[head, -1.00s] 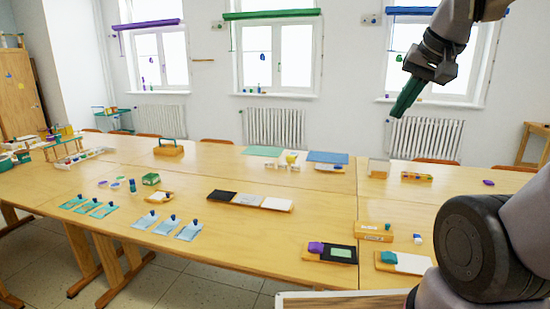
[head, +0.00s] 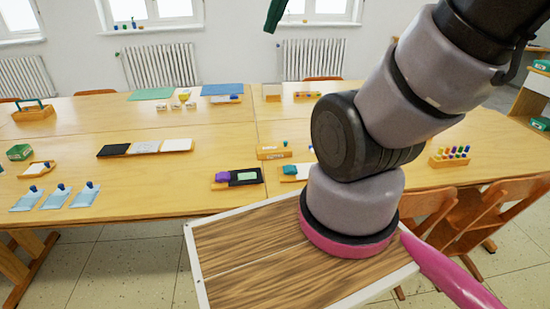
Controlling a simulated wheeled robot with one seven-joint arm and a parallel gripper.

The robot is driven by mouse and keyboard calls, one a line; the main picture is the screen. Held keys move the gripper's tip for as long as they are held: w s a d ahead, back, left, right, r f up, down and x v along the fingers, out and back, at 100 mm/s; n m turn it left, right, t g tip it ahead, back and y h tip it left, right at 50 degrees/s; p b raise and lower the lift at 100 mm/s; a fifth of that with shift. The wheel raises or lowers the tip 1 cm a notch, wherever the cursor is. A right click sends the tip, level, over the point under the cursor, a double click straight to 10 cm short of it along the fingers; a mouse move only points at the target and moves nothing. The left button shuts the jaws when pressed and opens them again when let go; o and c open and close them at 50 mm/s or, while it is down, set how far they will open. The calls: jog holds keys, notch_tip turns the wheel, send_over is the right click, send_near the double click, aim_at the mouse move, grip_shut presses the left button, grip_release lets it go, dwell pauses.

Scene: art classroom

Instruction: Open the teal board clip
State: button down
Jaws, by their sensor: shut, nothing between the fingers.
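The teal board clip (head: 290,170) sits at the left end of a small orange board with a white sheet, near the front edge of the long table. My arm hides the right part of that board. The clip is small here, and I cannot tell how its lever stands. My gripper (head: 275,14) shows only as dark green fingers at the top edge. The fingers are together and empty, high up and well away from the clip.
An orange box (head: 274,153) stands behind. A dark-and-white strip tray (head: 145,148) lies further left. Wooden chairs (head: 465,215) stand at right. My wood-topped base is in front of the table.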

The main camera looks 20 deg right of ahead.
jog(key=w+d+f+g, duration=0.2)
jog(key=w+d+f, duration=0.1)
jog(key=w+f, duration=0.45)
jog(key=g+h, duration=0.1)
jog(key=g, duration=0.3)
send_over(284, 170)
notch_tip(284, 170, down, 29)
jog(key=shift+s+f+n, duration=0.2)
jog(key=shift+n, duration=0.2)
jog(key=shift+f, duration=0.1)
notch_tip(284, 170, down, 14)
jog(key=shift+a+r, duration=0.1)
jog(key=shift+r, duration=0.05)
jog(key=shift+w, duration=0.15)
